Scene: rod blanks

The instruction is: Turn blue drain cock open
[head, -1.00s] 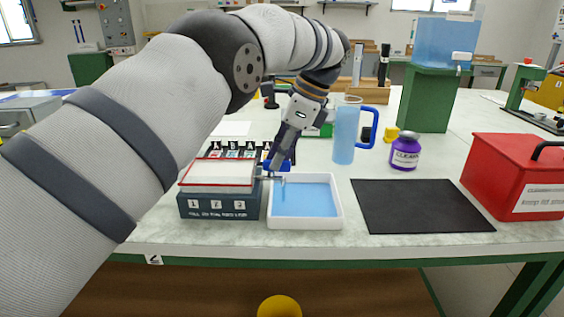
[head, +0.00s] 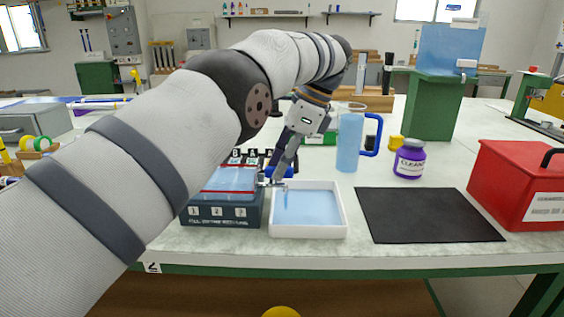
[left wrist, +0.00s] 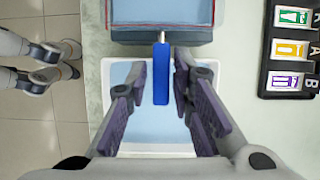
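The blue drain cock (left wrist: 161,73) shows in the left wrist view as a long blue handle. It points straight out from the dark tank (left wrist: 160,36), in line with the short metal outlet. My left gripper (left wrist: 166,98) is open, with one finger on each side of the handle and gaps visible between. In the head view my left gripper (head: 277,176) points down at the tank's right side, above the white tray (head: 309,234), and largely hides the cock. The tray holds pale blue liquid. The tank (head: 222,214) carries labels 1, 2, 3. My right gripper is not in view.
A blue jug (head: 349,143), a purple bottle (head: 409,159), a black mat (head: 428,214) and a red box (head: 520,186) stand to the right. Labelled coloured tiles (left wrist: 290,49) lie in a black holder beside the tank. My left arm covers the left side of the head view.

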